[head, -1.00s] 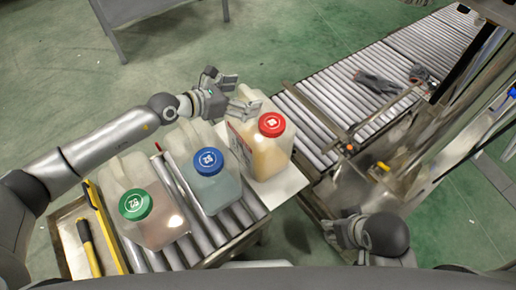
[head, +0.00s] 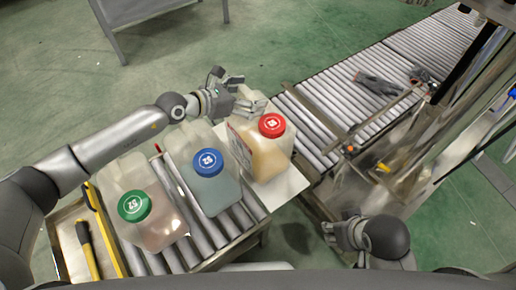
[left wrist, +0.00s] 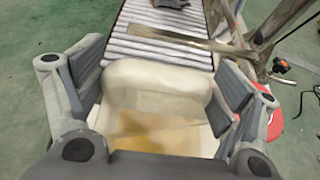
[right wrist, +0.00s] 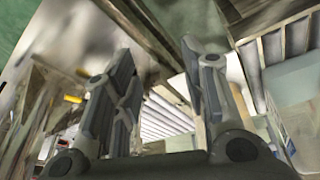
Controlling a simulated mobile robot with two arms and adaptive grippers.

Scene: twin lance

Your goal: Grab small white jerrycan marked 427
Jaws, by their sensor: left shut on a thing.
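A translucent whitish jerrycan (head: 268,158) with a red cap (head: 272,125) and amber contents stands on a pale board at the right end of the near rollers. Its markings are too small to read. My left gripper (head: 246,101) is at its far top end; in the left wrist view the fingers (left wrist: 158,85) straddle its pale body (left wrist: 155,78), shut on it. A blue-capped jerrycan (head: 215,190) and a green-capped one (head: 160,225) stand to its left. My right gripper (head: 343,233) is low on the right, empty, its fingers apart in the right wrist view (right wrist: 158,58).
A roller conveyor (head: 400,70) runs to the back right with grey gloves (head: 378,83) on it. A metal frame (head: 400,150) stands close on the right. A tray (head: 70,262) with a yellow-handled tool (head: 88,250) is at the left. Green floor lies behind.

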